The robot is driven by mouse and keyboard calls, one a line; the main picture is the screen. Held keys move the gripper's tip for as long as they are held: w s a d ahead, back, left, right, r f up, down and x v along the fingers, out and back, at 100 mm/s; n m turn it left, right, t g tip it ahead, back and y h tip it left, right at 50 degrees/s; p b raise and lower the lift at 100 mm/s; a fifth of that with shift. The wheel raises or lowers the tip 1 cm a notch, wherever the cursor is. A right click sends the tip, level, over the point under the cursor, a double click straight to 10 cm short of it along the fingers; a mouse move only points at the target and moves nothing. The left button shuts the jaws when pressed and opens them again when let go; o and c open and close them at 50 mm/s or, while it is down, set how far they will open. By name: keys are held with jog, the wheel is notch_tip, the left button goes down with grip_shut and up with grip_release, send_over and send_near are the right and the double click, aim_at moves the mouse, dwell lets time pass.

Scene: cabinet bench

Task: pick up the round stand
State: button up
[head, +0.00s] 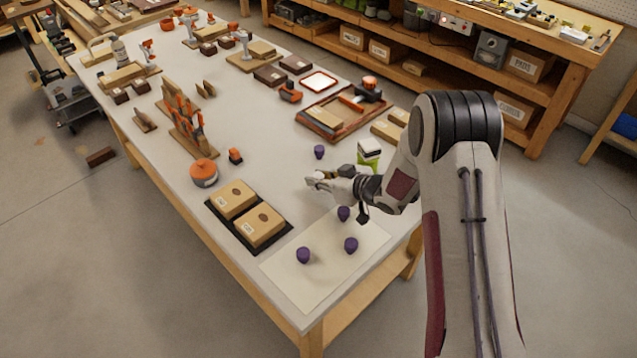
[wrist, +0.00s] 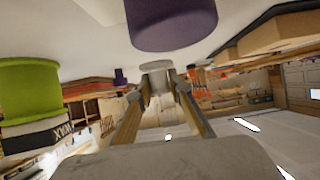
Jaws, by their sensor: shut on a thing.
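My gripper (head: 325,181) is low over the bench, left of the green-and-white container, with its fingers pointing left. In the wrist view, the two fingers of my gripper (wrist: 157,88) close in on a small pale grey round piece (wrist: 156,70), which I take to be the round stand. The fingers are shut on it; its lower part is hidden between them. In the head view the piece blends with the pale fingertips. I cannot tell whether it touches the bench.
Several purple pieces (head: 343,213) stand around my gripper; one (wrist: 172,25) looms close in the wrist view. The green-and-white container (head: 369,150) stands beside my arm. A dark tray (head: 209,205) with two boxes lies to the left.

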aim_at(318, 175)
jog(key=shift+r, duration=3.7)
